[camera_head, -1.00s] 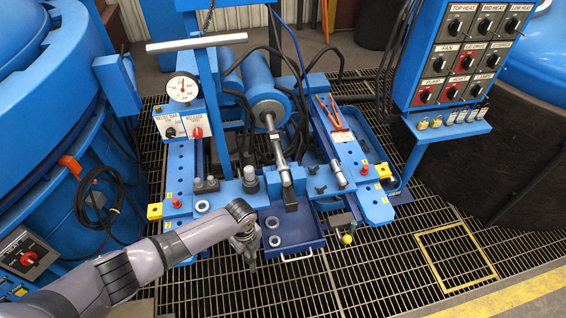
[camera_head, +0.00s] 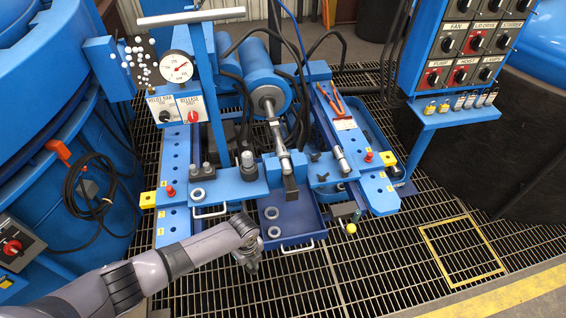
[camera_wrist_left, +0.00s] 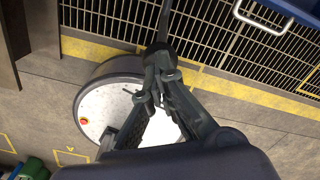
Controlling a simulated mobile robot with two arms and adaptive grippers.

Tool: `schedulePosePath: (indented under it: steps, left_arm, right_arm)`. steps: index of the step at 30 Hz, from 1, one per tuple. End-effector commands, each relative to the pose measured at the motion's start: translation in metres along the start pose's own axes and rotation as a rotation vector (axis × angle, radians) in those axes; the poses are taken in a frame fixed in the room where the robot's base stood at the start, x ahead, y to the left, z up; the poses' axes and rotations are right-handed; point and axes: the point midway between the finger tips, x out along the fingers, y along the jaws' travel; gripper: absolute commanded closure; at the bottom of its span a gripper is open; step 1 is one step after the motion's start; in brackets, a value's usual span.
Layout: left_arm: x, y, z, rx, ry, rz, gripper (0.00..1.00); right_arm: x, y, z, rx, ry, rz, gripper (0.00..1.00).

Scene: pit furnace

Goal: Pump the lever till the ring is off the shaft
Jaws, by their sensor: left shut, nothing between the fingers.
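A blue press stands in the middle of the head view. Its steel shaft (camera_head: 276,132) runs from a blue cylinder (camera_head: 262,84) towards the front. I cannot clearly tell a ring on the shaft. Loose grey rings (camera_head: 274,231) lie in the blue tray (camera_head: 300,240). A long grey bar handle (camera_head: 190,17) tops a blue post at the upper left; a thin rod with a yellow ball (camera_head: 351,228) sits right of the tray. My left gripper (camera_head: 251,266) is shut and empty in front of the tray's left side, and also shows in the left wrist view (camera_wrist_left: 160,58). My right gripper is out of view.
A dial gauge (camera_head: 176,67) with labelled knobs (camera_head: 177,108) is at the press's left. Small white balls (camera_head: 143,62) cluster beside it. A switch panel (camera_head: 465,50) stands at the right. The grating (camera_head: 395,265) in front is clear.

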Motion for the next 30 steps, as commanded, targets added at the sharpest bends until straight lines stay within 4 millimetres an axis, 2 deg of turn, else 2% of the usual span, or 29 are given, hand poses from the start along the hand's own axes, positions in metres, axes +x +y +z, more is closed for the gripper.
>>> schedulePosePath:
  steps: [9,13,22,25,30]
  left_arm:
    - [-0.006,0.0,0.001,0.0,0.0,0.0,1.0]
    - [-0.03,-0.003,0.004,0.0,0.0,0.0,1.0]
    - [-0.103,-0.011,0.019,-0.001,0.0,0.0,1.0]
    - [-0.113,-0.013,0.022,0.0,0.001,0.0,1.0]
    - [-0.11,-0.013,0.023,0.0,0.001,0.0,1.0]
  right_arm:
    - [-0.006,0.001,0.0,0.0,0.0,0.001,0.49]
    - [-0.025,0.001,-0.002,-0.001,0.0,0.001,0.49]
    - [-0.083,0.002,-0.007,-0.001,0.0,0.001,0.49]
    - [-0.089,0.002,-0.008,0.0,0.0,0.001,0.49]
    - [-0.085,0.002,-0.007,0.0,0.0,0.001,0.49]
